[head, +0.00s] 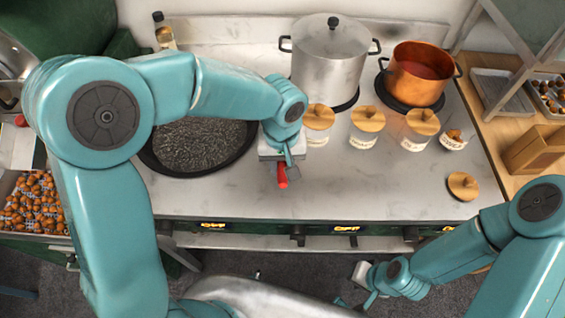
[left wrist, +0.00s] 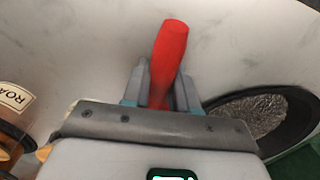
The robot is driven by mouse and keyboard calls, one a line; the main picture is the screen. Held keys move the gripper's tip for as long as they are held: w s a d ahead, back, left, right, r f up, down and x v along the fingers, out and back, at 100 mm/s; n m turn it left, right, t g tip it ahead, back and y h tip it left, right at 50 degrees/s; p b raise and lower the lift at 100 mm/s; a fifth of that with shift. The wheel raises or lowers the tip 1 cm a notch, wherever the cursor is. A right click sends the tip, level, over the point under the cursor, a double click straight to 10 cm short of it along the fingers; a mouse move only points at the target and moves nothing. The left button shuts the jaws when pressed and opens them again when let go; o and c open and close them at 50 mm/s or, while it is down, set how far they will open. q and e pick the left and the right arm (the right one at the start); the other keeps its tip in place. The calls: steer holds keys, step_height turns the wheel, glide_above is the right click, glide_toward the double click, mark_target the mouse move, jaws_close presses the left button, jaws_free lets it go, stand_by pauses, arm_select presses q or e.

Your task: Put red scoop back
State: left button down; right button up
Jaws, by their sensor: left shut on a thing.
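The red scoop (head: 282,177) is at the counter's middle, right of the black wok. Only its red handle shows; its scoop end is hidden. My left gripper (head: 286,168) is shut on the handle, over the pale countertop. In the left wrist view the red handle (left wrist: 170,50) stands up between the two grey fingers of my left gripper (left wrist: 160,88). My right gripper (head: 358,292) hangs low in front of the counter, away from the scoop; its fingers are too small to read.
The wok of dark grains (head: 200,145) is left of the scoop. A steel pot (head: 328,65) and a copper pot (head: 420,72) stand behind. Several wooden-lidded jars (head: 367,130) stand to the right. A loose lid (head: 463,186) lies at front right. The counter front is clear.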

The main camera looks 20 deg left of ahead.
arm_select(q)
steer(key=shift+s+f, duration=0.1)
steer(key=shift+f, duration=0.1)
steer(key=shift+f+b, duration=0.1)
steer(key=shift+b, duration=0.2)
steer(key=shift+f, duration=0.15)
steer(key=c, duration=0.8)
jaws_free()
step_height(320, 180, up, 17)
steer(key=shift+f+p, duration=0.2)
steer(key=shift+p, duration=0.2)
steer(key=shift+s, duration=0.15)
